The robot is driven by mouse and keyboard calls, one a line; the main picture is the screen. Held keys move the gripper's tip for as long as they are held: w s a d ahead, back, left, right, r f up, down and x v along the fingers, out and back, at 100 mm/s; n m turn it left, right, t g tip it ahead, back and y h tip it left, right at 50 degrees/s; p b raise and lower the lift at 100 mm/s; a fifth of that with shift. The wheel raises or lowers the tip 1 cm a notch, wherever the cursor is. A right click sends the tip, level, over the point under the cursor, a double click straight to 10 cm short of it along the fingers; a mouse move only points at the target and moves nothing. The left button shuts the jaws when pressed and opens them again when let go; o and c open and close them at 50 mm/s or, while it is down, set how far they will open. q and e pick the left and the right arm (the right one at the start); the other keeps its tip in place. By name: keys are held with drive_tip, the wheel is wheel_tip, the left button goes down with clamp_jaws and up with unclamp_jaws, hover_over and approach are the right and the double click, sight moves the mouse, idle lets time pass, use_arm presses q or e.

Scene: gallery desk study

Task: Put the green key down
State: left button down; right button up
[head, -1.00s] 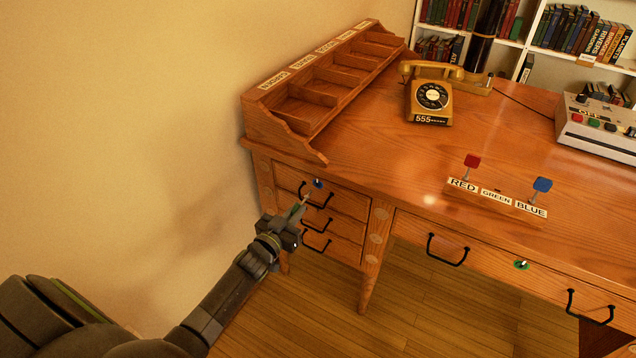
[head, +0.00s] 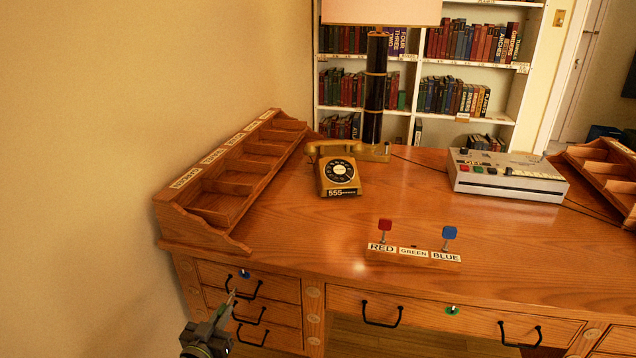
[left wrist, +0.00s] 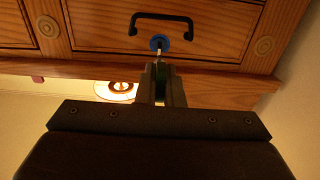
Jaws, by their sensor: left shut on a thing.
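My left gripper (head: 222,318) is shut on the green key (head: 231,298), in front of the left drawer stack. The key's pale shaft points up towards the blue-ringed lock (head: 244,273) of the top drawer. In the left wrist view the key shaft (left wrist: 159,56) sticks out between the fingers (left wrist: 160,84), close to the blue lock (left wrist: 159,43); I cannot tell whether it touches. The key rack (head: 414,256) on the desk holds a red key (head: 385,226) and a blue key (head: 449,233). Its middle place, labelled GREEN, is empty. My right gripper is not in view.
The wide middle drawer has a green-ringed lock (head: 453,310). A telephone (head: 339,176), a grey console (head: 508,176) and a pigeonhole rack (head: 225,190) stand on the desk (head: 300,236). Desktop around the key rack is clear. Black drawer handles (head: 381,315) stick out in front.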

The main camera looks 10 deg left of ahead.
use_arm(q)
drive_tip(key=w+d+r+n+y+p, duration=0.15)
drive_tip(key=d+r, duration=0.25)
drive_tip(key=r, duration=0.7)
drive_tip(key=d+r+y+p, duration=0.1)
drive_tip(key=d+r+p, duration=0.25)
drive_tip(key=r, duration=0.75)
drive_tip(key=s+d+r+p, duration=0.1)
drive_tip(key=s+r, duration=0.3)
drive_tip(key=r, duration=0.4)
drive_tip(key=s+d+r+h+p, duration=0.1)
drive_tip(key=s+d+r, duration=0.3)
drive_tip(key=r, duration=0.5)
drive_tip(key=shift+s+d+m+p, duration=0.2)
drive_tip(key=shift+s+m+p, duration=0.15)
drive_tip(key=shift+p, duration=0.45)
drive_tip(key=shift+a+r, duration=0.1)
drive_tip(key=shift+a, duration=0.05)
